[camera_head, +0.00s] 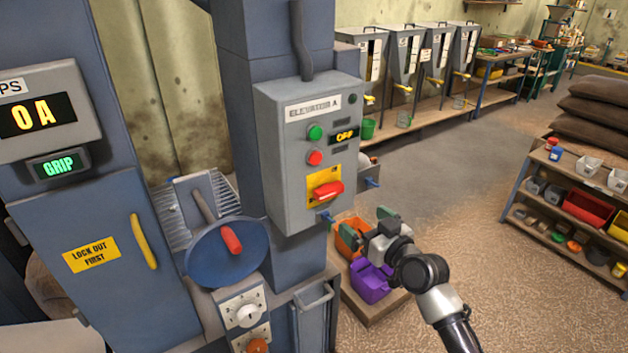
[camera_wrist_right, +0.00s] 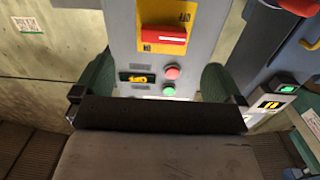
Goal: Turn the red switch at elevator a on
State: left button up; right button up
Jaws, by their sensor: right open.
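The elevator A control box (camera_head: 285,150) is grey and hangs on a column in the middle of the head view. The red switch (camera_head: 328,191) sits on a yellow plate (camera_head: 318,178) low on its front, its handle lying roughly horizontal. The small display (camera_head: 344,136) above appears to read OFF. My right gripper (camera_head: 372,235) is open and empty, below and to the right of the switch, apart from it. In the right wrist view the box appears upside down between the two green fingers (camera_wrist_right: 157,78), with the red switch (camera_wrist_right: 164,35) beyond them. My left gripper is not in view.
A green button (camera_head: 315,132) and a red button (camera_head: 314,157) sit above the switch. A blue wheel (camera_head: 226,252) and a lower panel (camera_head: 245,310) are left of the box. Orange and purple bins (camera_head: 370,281) are below my right gripper. Open floor lies right.

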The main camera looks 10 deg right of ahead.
aim_at(333, 190)
jog(key=x, duration=0.3)
jog(key=r+p+x, duration=0.1)
jog(key=x, duration=0.3)
jog(key=r+p+x, duration=0.1)
jog(key=x, duration=0.3)
jog(key=shift+a+r, duration=0.25)
jog(key=shift+a, duration=0.1)
jog(key=shift+s, duration=0.1)
jog(key=c, duration=0.8)
